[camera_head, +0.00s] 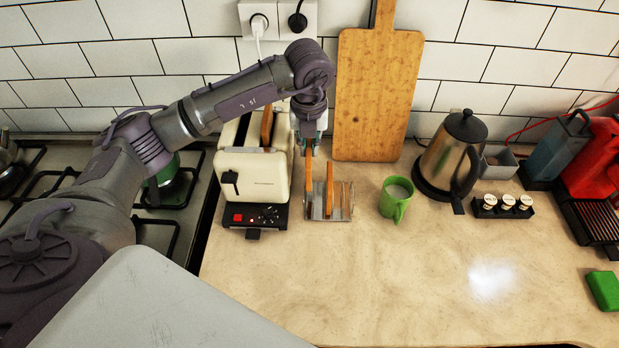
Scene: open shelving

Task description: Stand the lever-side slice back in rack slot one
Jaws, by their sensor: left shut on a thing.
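My left gripper (309,139) reaches over the toaster and points down, shut on a brown toast slice (308,168). The slice is upright at the left end of the metal toast rack (343,213); I cannot tell whether its lower edge rests in the slot. A second slice (330,190) stands upright in the rack just right of it, and the slots further right look empty. The cream toaster (252,178) stands left of the rack, its lever facing front. Another slice (266,127) sticks up from the toaster's top, partly hidden by my arm. My right gripper is out of view.
A green mug (396,199) stands right of the rack, then a kettle (449,158) and a black holder with small jars (502,207). A wooden board (377,95) leans on the wall behind. A hob (170,225) lies left. The front counter is clear.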

